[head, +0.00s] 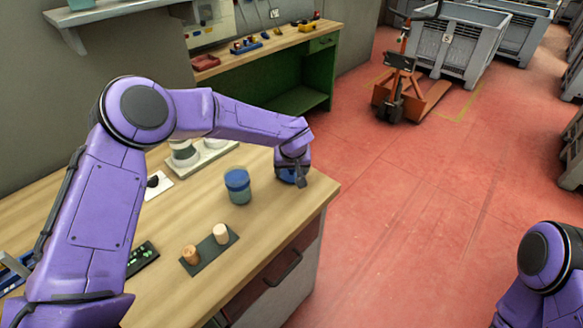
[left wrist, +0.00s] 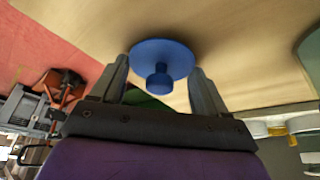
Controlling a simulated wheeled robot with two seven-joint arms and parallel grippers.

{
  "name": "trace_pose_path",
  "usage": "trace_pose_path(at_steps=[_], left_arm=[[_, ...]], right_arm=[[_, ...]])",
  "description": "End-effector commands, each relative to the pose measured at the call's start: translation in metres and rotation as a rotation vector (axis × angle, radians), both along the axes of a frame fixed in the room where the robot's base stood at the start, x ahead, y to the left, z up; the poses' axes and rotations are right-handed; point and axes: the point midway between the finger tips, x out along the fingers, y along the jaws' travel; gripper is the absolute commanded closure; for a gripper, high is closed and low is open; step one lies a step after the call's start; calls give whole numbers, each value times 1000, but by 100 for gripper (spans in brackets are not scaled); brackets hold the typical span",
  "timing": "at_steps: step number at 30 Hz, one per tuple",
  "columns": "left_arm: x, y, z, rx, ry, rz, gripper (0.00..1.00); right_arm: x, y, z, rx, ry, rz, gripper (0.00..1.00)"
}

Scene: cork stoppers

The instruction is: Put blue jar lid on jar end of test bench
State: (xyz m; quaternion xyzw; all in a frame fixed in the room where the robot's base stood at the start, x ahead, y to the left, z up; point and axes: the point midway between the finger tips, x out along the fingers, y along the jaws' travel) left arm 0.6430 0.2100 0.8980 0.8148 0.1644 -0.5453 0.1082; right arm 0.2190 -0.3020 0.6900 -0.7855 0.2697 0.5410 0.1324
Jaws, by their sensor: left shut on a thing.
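The blue jar lid is a flat disc with a knob, in the left wrist view (left wrist: 165,58), between my left gripper's (left wrist: 160,75) two fingers. The fingers are at the lid's sides, and the knob points back toward the palm. In the head view, my left gripper (head: 292,172) is low over the bench's right end, with blue showing at it. I cannot tell whether the held lid touches the wood. My right gripper is out of view.
Two cork stoppers, one tan (head: 190,254) and one pale (head: 220,234), stand on a dark mat (head: 209,252) in front of the jar. White items (head: 185,154) stand behind it. The bench (head: 260,222) is bare between mat and right edge.

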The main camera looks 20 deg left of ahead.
Motion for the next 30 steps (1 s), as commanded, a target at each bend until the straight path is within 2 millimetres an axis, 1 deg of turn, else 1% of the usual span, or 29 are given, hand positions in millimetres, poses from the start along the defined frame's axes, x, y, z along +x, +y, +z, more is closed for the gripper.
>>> trace_pose_path(at_steps=[7, 8, 9, 10, 17, 20, 23, 27, 30], left_arm=[[0, 0, -2, 0, 0, 0, 54], [0, 0, -2, 0, 0, 0, 16], [0, 0, -2, 0, -1, 0, 3], [0, 0, -2, 0, -1, 0, 0], [0, 0, -1, 0, -1, 1, 0], [-2, -1, 10, -2, -3, 0, 0], [-10, -5, 30, -2, -5, -2, 0], [-24, -10, 65, -3, -4, -1, 0], [-32, -13, 87, -2, -4, 1, 0]], right_arm=[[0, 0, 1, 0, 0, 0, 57], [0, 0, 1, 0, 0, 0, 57], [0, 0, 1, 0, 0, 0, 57], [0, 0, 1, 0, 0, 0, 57], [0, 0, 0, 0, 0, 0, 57], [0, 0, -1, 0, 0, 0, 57], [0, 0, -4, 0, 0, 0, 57], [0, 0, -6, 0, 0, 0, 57], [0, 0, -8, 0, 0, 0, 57]])
